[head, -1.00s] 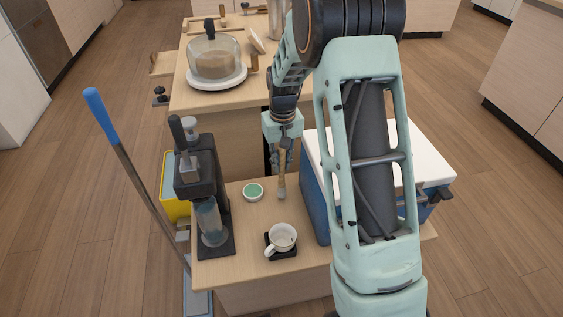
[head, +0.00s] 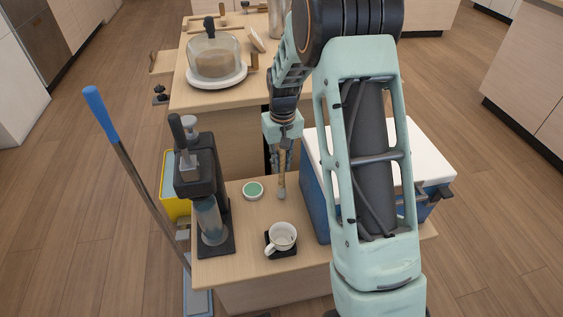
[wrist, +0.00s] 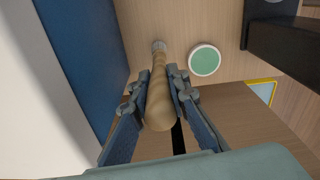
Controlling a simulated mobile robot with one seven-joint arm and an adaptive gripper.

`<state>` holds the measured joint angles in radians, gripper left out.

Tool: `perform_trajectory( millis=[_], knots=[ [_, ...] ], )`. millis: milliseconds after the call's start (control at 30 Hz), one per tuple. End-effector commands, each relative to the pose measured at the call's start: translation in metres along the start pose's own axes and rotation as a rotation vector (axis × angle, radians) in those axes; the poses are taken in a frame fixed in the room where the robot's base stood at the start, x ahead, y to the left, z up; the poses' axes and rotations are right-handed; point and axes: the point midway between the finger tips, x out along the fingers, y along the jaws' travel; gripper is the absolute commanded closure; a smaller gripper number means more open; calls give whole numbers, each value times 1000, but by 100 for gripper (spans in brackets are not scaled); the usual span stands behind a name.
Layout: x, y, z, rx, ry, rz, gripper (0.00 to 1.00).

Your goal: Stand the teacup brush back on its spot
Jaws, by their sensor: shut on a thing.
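The teacup brush (head: 281,186) has a wooden handle and a pale bristle end that points down. My gripper (head: 281,160) is shut on its handle and holds it upright over the small wooden table. In the wrist view the brush (wrist: 157,92) stands between the fingers of my gripper (wrist: 159,95), bristles away from me. I cannot tell whether the bristle end touches the tabletop. A round green disc with a white rim (head: 253,190) lies flat on the table, left of the brush; it also shows in the wrist view (wrist: 204,60).
A white cup (head: 281,237) sits on a dark square coaster (head: 284,252) in front. A dark press-like device (head: 203,190) stands at the left. A blue cooler with a white lid (head: 312,195) stands close on the right. A glass-domed cake stand (head: 216,78) is on the counter behind.

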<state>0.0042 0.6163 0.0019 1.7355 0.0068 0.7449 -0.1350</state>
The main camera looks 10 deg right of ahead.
Motion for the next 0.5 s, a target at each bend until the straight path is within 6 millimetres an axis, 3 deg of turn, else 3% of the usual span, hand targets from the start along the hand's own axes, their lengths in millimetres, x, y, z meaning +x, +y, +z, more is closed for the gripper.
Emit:
perform_trajectory(
  millis=[500],
  knots=[
    [11,0,1,0,0,0,100]
  ],
)
